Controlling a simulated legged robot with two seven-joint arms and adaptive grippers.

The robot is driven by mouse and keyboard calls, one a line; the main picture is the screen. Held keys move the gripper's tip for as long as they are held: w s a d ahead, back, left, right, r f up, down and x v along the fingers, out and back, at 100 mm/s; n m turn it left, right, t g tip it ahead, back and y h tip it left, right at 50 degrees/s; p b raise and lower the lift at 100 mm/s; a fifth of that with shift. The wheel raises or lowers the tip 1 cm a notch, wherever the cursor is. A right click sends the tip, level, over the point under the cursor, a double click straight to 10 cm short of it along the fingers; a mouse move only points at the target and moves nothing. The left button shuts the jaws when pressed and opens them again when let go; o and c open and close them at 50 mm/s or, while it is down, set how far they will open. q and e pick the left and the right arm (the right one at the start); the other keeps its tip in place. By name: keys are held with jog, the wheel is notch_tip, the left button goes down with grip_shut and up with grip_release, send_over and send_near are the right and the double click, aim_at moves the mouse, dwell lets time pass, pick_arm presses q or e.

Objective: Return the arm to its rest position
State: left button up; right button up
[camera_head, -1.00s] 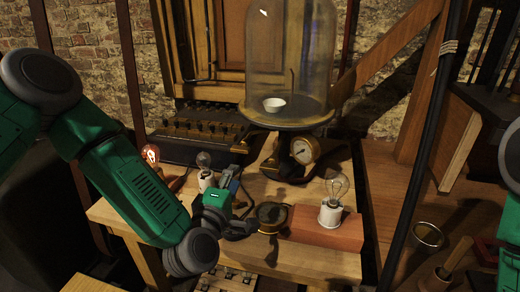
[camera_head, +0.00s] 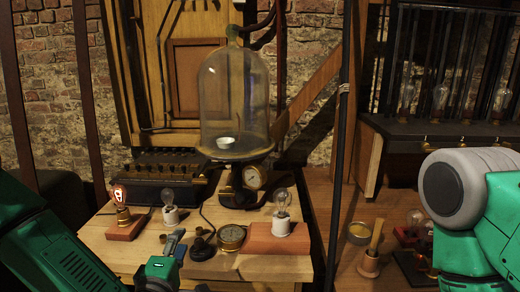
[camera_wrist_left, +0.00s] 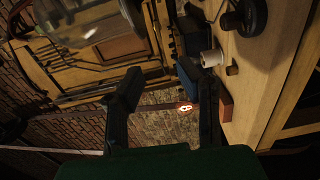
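My left arm comes in low at the left of the head view. Its gripper (camera_head: 174,242) is over the front of the wooden table (camera_head: 108,247), close to the small black items there. In the left wrist view the two dark fingers of this gripper (camera_wrist_left: 166,92) stand wide apart with nothing held between them. The lit bulb (camera_wrist_left: 185,108) shows beyond them, near the right finger. My right arm fills the right edge of the head view. Its gripper is out of the picture.
The table holds the lit bulb (camera_head: 120,196), a white-based bulb (camera_head: 170,207), a brass dial (camera_head: 231,237) and a clear bulb on a reddish block (camera_head: 262,240). A glass bell jar (camera_head: 233,100) stands behind. A black pole (camera_head: 339,150) rises right of the table.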

pick_arm(q)
jog(key=s+f+m+g+h, duration=0.2)
jog(key=s+f+m+g, duration=0.9)
jog(key=s+f, duration=0.8)
jog(key=s+a+f+m+g+y, duration=0.1)
jog(key=s+a+f+m+g, duration=0.2)
jog(key=s+a, duration=0.2)
jog(key=s+a+f+m+g+y, duration=0.2)
jog(key=s+a, duration=0.3)
jog(key=s, duration=0.5)
jog(key=shift+a+f+m+g, duration=0.15)
jog(key=shift+f+m+g, duration=0.5)
jog(key=shift+m, duration=0.25)
jog(key=shift+w, duration=0.15)
